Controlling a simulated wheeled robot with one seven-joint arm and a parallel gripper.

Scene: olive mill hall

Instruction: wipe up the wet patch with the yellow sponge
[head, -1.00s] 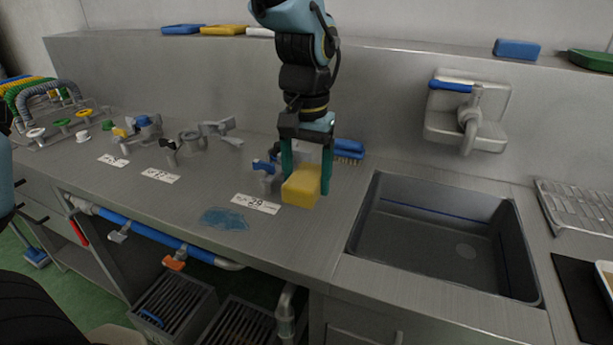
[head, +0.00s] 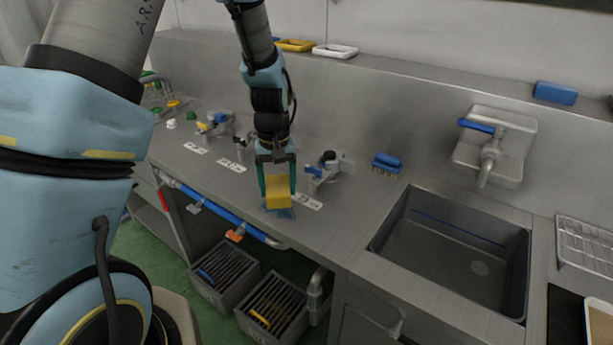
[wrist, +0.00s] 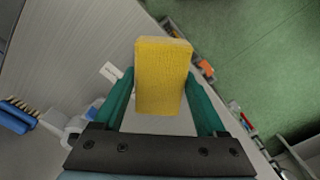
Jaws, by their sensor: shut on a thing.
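The yellow sponge (head: 278,194) is held between the green fingers of my gripper (head: 277,182). In the wrist view the sponge (wrist: 162,76) fills the space between the fingertips of my gripper (wrist: 165,95). In the head view the sponge is over the blue wet patch (head: 285,212), which shows around its lower edge on the steel counter (head: 330,226). Part of the patch is hidden behind the sponge. I cannot tell whether the sponge touches the counter. The patch cannot be made out in the wrist view.
A numbered label (head: 308,201) and a blue-handled valve (head: 326,168) are just right of the sponge. A blue brush (head: 387,163) stands farther back, and a sunken sink (head: 455,250) lies to the right. The counter's front edge is close, with grated bins (head: 225,275) below.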

